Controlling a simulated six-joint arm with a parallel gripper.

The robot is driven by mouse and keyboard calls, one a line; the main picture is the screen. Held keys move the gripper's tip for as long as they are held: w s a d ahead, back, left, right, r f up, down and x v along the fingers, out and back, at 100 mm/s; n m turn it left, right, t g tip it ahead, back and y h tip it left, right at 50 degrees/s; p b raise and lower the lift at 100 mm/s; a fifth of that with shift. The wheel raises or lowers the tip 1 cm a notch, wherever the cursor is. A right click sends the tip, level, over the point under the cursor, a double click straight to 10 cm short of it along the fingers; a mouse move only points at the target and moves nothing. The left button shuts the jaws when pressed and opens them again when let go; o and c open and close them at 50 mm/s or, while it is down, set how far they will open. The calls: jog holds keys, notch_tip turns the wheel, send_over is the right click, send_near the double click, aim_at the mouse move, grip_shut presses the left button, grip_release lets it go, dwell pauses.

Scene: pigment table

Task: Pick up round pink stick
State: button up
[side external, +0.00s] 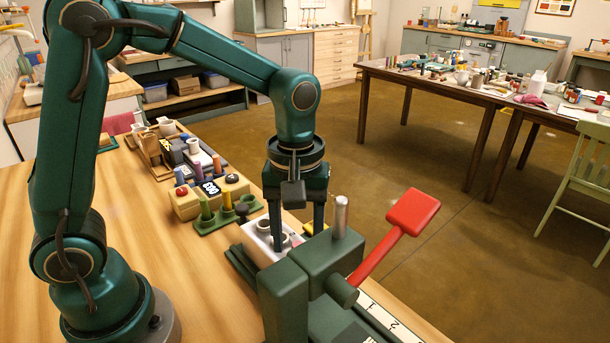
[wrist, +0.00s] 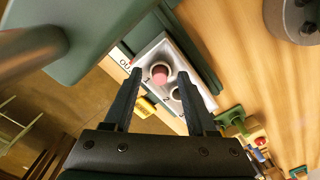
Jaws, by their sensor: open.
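The round pink stick (wrist: 160,73) shows its end in the wrist view, upright in a cup of a white holder (wrist: 192,84). The holder also shows in the side view (side external: 256,244), partly behind my gripper's fingers. My gripper (side external: 298,238) points down over the holder. In the wrist view my gripper (wrist: 158,73) is open, with one finger on each side of the stick in the picture. I see no contact between fingers and stick. A second cup (wrist: 177,93) beside the stick looks empty. In the side view the stick is mostly hidden.
A dark green machine (side external: 335,258) with a red lever (side external: 412,212) stands close in front of the holder. The near-left tabletop (side external: 150,235) is clear.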

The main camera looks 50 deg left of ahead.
grip_shut()
jog(key=shift+r, duration=0.2)
notch_tip(320, 180, up, 4)
jog(key=shift+w+f, duration=0.1)
jog(key=shift+f, duration=0.05)
jog(key=s+a+r, duration=0.3)
jog(key=a+r, duration=0.4)
jog(key=a, duration=0.4)
jog(key=shift+a, duration=0.2)
